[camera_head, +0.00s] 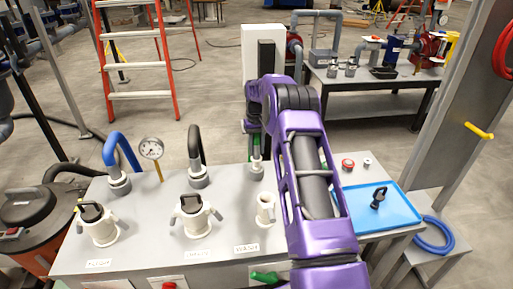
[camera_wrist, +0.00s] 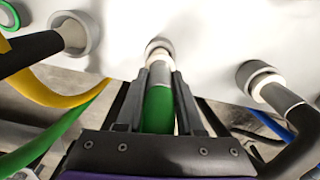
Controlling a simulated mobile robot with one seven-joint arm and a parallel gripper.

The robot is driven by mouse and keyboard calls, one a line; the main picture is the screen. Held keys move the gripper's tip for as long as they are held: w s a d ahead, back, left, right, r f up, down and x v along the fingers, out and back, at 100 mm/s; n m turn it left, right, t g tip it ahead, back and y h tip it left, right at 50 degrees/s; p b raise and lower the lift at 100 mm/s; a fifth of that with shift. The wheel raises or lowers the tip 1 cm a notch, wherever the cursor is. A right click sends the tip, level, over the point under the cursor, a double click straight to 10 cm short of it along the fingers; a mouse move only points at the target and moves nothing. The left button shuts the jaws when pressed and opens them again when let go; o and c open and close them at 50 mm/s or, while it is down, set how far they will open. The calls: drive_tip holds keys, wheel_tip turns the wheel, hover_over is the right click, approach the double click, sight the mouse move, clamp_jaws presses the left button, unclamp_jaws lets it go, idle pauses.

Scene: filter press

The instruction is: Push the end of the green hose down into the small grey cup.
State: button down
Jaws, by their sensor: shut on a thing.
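My gripper (camera_wrist: 160,82) is shut on the green hose (camera_wrist: 158,110), with one dark finger on each side. The hose's pale grey end (camera_wrist: 160,70) points at the small grey cup (camera_wrist: 159,46) and meets its mouth. A white inner part shows in the mouth; how deep the end sits, I cannot tell. In the head view the cup (camera_head: 256,173) stands on the grey bench top, with the hose end (camera_head: 256,157) upright over it. My purple arm hides part of the gripper there.
Two similar cups hold a black hose (camera_head: 195,143) and a blue hose (camera_head: 122,142) to the left. White fittings (camera_head: 193,216) stand nearer the front. A pressure gauge (camera_head: 151,149) is behind. A blue tray (camera_head: 372,222) with a black part lies right of my arm.

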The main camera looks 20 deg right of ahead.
sight(256, 155)
drive_tip(key=shift+f+b, duration=0.8)
drive_tip(key=shift+f, duration=0.8)
drive_tip(key=shift+c, duration=2.3)
unclamp_jaws()
drive_tip(key=shift+r, duration=0.1)
